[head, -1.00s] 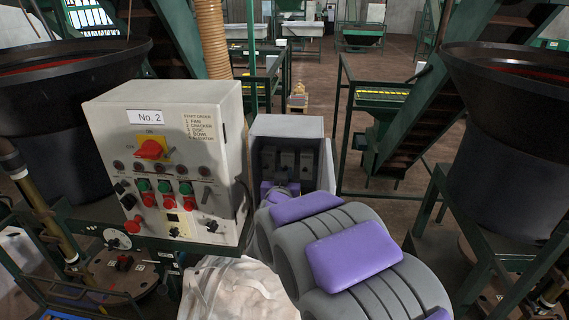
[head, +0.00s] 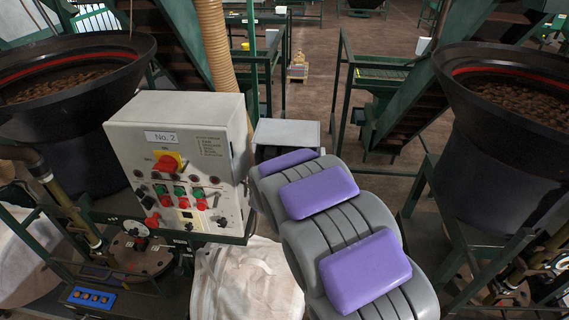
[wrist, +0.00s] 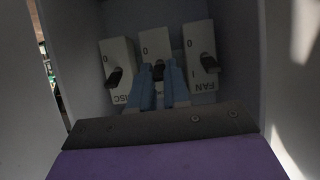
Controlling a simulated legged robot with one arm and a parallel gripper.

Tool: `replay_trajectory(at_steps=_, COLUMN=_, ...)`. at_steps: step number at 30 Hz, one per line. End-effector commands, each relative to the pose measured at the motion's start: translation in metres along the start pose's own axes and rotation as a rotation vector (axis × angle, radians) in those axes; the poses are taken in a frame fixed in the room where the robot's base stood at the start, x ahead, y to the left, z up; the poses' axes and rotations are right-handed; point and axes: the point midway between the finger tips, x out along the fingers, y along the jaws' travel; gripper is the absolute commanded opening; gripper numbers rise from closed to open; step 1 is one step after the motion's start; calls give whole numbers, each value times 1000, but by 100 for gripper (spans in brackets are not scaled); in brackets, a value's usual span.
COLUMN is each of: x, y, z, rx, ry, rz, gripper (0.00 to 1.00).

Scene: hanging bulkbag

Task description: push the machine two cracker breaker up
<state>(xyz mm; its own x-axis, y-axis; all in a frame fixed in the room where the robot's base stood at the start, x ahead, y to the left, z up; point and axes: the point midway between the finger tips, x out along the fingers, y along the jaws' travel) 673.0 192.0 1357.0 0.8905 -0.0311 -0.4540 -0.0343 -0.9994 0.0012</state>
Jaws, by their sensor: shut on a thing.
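In the wrist view three pale breakers sit in a row inside a grey box. The middle breaker (wrist: 154,42) has its label mostly hidden by my fingers; the left breaker (wrist: 117,54) ends in "ISC" and the right breaker (wrist: 199,38) reads "FAN". My gripper (wrist: 159,72) has its light blue fingers shut on the middle breaker's dark lever (wrist: 158,67). The levers of the outer breakers stand apart from the fingers. In the head view the box (head: 287,132) shows beyond my arm, which hides the gripper and the breakers.
A control panel marked "No. 2" (head: 178,112) stands close left of my arm. A white bulk bag (head: 245,275) is below it. Dark bowls stand at left (head: 75,150) and right (head: 475,150). Box walls closely flank the gripper.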

Motion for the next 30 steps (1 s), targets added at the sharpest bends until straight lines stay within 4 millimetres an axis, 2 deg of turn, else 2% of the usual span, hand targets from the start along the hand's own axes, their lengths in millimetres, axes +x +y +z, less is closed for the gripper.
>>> replay_trajectory(at_steps=1, x=-2, y=-1, z=-6, rx=0, ry=1, rz=-2, gripper=0)
replay_trajectory(at_steps=19, x=0, y=-1, z=-4, rx=1, ry=-17, rz=-3, gripper=0)
replay_trajectory(at_steps=20, x=0, y=-1, z=-4, rx=1, ry=-17, rz=-3, gripper=18)
replay_trajectory(at_steps=21, x=0, y=-1, z=-4, rx=1, ry=-18, rz=-3, gripper=22)
replay_trajectory(at_steps=27, x=-1, y=-1, z=-2, rx=1, ry=-21, rz=-2, gripper=41)
replay_trajectory(at_steps=30, x=-1, y=0, z=-2, rx=1, ry=-22, rz=-2, gripper=42)
